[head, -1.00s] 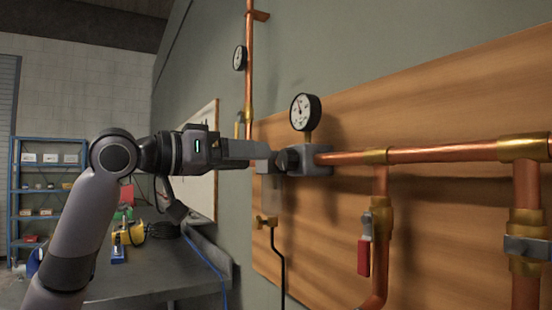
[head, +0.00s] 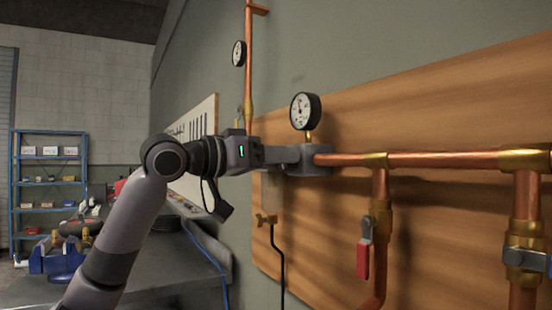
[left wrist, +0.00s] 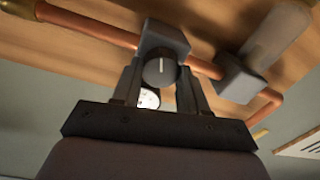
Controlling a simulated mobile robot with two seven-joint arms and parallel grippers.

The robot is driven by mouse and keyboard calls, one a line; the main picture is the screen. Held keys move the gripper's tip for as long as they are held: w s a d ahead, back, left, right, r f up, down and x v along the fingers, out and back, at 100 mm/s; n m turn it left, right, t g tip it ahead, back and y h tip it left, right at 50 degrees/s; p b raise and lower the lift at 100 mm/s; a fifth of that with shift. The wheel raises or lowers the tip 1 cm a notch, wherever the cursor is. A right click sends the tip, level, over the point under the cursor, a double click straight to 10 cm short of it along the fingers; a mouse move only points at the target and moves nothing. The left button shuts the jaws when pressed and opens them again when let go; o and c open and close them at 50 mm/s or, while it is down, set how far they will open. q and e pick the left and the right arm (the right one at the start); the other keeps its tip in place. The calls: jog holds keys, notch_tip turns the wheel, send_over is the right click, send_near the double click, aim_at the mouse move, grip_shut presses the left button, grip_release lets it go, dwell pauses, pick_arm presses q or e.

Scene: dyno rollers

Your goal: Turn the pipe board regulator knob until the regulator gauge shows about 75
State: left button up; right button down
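The regulator block (head: 310,160) sits on the copper pipe of the wooden pipe board (head: 440,105). Its round gauge (head: 304,111) stands above it, with a white face and black rim; the needle's value is too small to read. My left gripper (head: 290,156) reaches the block from the left and hides the knob in the head view. In the left wrist view the dark regulator knob (left wrist: 160,72), with a white line, lies between the two fingers, which appear to touch its sides. Part of a gauge face (left wrist: 149,98) shows between the fingers. My right gripper is out of view.
A red-handled valve (head: 363,255) hangs right of the block, and another valve (head: 524,258) is at the far right. A second gauge (head: 239,53) is up on the left pipe. A workbench (head: 175,265) with a blue vise (head: 58,257) stands at the left.

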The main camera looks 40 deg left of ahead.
pick_arm(q)
jog(key=shift+m+p, duration=0.4)
jog(key=shift+m, duration=0.8)
jog(key=o, duration=1.1)
